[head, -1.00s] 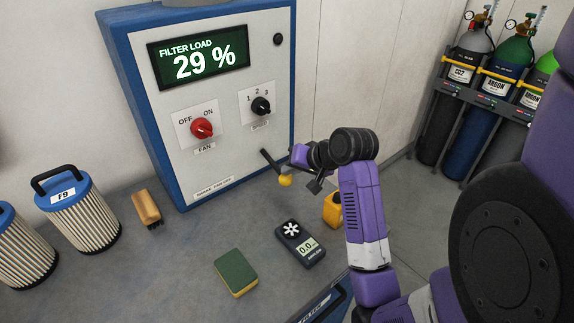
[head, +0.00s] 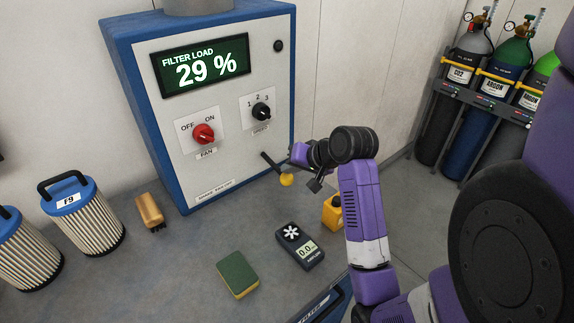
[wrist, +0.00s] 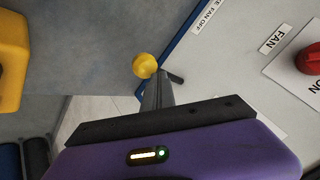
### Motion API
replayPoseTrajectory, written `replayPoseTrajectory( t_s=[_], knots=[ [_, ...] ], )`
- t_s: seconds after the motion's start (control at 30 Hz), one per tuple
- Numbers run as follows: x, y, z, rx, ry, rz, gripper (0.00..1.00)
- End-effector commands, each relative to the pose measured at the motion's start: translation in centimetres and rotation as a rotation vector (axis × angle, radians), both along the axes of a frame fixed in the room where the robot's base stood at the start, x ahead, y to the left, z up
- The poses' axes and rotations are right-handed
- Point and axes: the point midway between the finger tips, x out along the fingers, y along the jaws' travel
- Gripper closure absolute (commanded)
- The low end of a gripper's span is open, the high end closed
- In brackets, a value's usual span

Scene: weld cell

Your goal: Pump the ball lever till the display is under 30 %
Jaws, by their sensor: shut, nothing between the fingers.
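The display (head: 205,66) on the blue and white cabinet reads "FILTER LOAD 29 %" in the head view. The ball lever has a yellow ball (head: 287,180) and a dark rod low on the cabinet front. In the wrist view the yellow ball (wrist: 145,65) shows just beyond my fingertips. My gripper (head: 313,185) is shut and empty beside the ball, to its right in the head view. It also shows in the wrist view (wrist: 157,84), with its fingers together. I cannot tell whether the fingertips touch the ball.
The cabinet carries a red fan knob (head: 204,134) and a black speed knob (head: 261,111). Gas bottles (head: 490,90) stand at the right.

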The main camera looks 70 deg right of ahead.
Motion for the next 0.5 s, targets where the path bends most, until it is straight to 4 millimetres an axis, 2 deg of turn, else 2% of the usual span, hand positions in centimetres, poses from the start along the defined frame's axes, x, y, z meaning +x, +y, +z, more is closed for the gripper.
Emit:
replayPoseTrajectory(
  t_s=[0.5],
  knots=[
    [0.0,0.0,2.9,0.0,0.0,0.0,1.0]
  ],
)
